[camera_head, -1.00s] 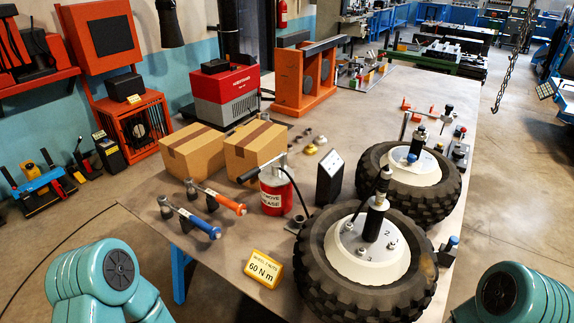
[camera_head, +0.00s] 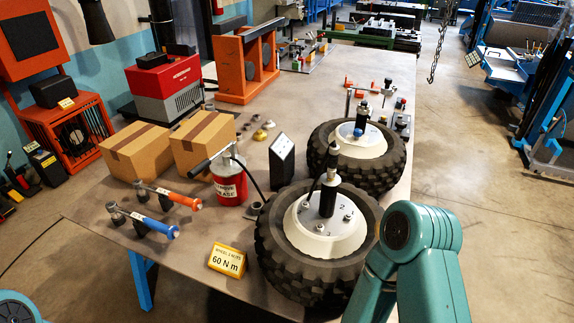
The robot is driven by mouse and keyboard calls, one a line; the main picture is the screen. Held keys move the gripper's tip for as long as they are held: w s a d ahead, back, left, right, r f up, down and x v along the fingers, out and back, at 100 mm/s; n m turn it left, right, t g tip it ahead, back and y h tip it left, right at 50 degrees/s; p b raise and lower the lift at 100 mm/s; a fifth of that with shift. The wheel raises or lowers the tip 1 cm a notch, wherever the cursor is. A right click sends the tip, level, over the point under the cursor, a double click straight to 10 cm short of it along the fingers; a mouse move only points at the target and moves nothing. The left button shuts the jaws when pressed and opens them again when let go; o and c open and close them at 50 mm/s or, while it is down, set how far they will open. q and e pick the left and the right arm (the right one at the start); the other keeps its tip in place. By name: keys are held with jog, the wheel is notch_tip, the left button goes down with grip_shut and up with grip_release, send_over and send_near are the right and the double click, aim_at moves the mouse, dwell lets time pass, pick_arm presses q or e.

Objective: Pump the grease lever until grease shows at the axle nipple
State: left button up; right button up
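The red grease pump (camera_head: 229,184) stands upright on the bench, with a white label and a dark lever (camera_head: 208,162) slanting down to the left from its top. A black hose (camera_head: 251,180) runs from the pump toward the near wheel. The near wheel (camera_head: 318,228) lies flat, with a white hub and a black upright axle (camera_head: 328,190). A second wheel (camera_head: 358,145) lies behind it. No grease can be made out at this size. My teal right arm is at the lower right and a bit of my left arm is at the lower left; neither gripper is in view.
Two cardboard boxes (camera_head: 137,152) stand left of the pump. Blue and orange torque wrenches (camera_head: 150,222) lie in front of them. A yellow 60 N m sign (camera_head: 227,260) stands at the front edge. A black box (camera_head: 281,160) stands behind the near wheel.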

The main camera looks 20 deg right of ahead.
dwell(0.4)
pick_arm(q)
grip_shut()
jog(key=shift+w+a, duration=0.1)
